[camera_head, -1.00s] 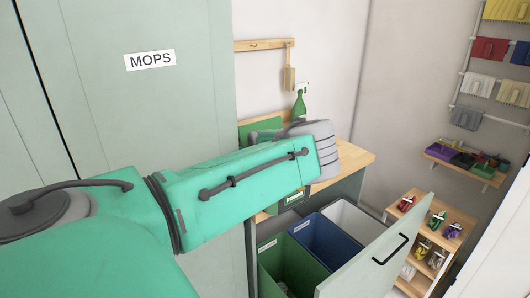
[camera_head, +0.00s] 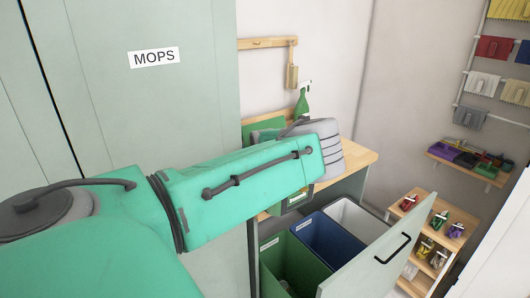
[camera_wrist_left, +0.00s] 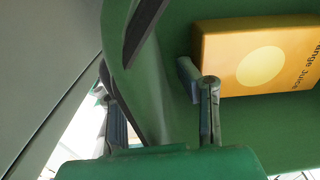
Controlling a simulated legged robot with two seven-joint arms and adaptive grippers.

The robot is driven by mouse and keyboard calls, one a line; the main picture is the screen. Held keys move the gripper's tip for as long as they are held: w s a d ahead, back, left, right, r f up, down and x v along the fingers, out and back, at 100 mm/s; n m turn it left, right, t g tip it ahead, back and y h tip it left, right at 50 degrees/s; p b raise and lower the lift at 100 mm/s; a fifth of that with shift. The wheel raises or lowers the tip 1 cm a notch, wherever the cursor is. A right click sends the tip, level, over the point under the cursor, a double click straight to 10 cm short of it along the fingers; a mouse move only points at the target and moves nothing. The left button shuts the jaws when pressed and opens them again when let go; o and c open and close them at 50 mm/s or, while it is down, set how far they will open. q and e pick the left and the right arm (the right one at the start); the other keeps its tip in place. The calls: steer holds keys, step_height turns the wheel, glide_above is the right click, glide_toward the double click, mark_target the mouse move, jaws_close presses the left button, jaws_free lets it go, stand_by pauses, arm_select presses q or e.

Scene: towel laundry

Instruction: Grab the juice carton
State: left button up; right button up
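The juice carton (camera_wrist_left: 265,62) shows in the left wrist view at the upper right. It is orange with a pale yellow circle and "Orange Juice" lettering, and it is cut off by the right edge. It lies against a green surface (camera_wrist_left: 160,60). My left gripper (camera_wrist_left: 155,95) has its fingers spread apart, with no carton between them. Its right finger is close to the carton's lower left corner; I cannot tell if they touch. In the head view my left arm hides that gripper, and I cannot make out the carton. My right gripper is not in view.
A wooden counter (camera_head: 359,159) holds a green spray bottle (camera_head: 303,101). Below it are green (camera_head: 290,262), blue (camera_head: 332,238) and white (camera_head: 364,217) bins behind an open drawer front (camera_head: 385,265). A mop cabinet (camera_head: 150,110) stands close on the left.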

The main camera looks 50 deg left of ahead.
arm_select(q)
step_height(320, 180, up, 11)
steer(key=shift+w+a+r, duration=0.15)
steer(key=shift+r, duration=0.05)
stand_by(0.3)
